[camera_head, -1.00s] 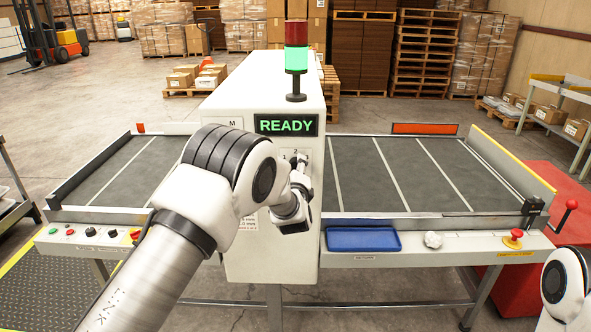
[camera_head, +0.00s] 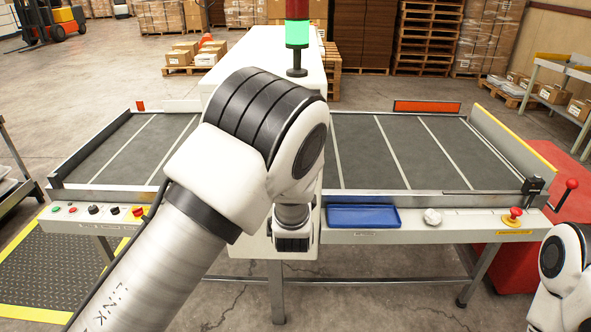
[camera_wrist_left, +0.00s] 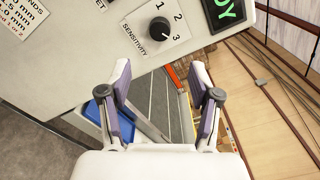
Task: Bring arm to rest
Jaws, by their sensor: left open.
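My left arm (camera_head: 225,165) comes in from the lower left of the head view and stands bent in front of the white machine housing (camera_head: 262,73). In that view its fingers are hidden behind the arm and wrist. In the left wrist view my left gripper (camera_wrist_left: 160,68) is open, with nothing between its fingers. The machine's panel with a black sensitivity knob (camera_wrist_left: 160,27) shows ahead of the fingers, apart from them. The green-lit display (camera_wrist_left: 224,10) is partly cut off at the top. Part of my right arm (camera_head: 562,275) shows at the lower right; its gripper is out of view.
The grey conveyor (camera_head: 424,152) runs on both sides of the housing. A red-knobbed lever (camera_head: 571,184) stands at the right.

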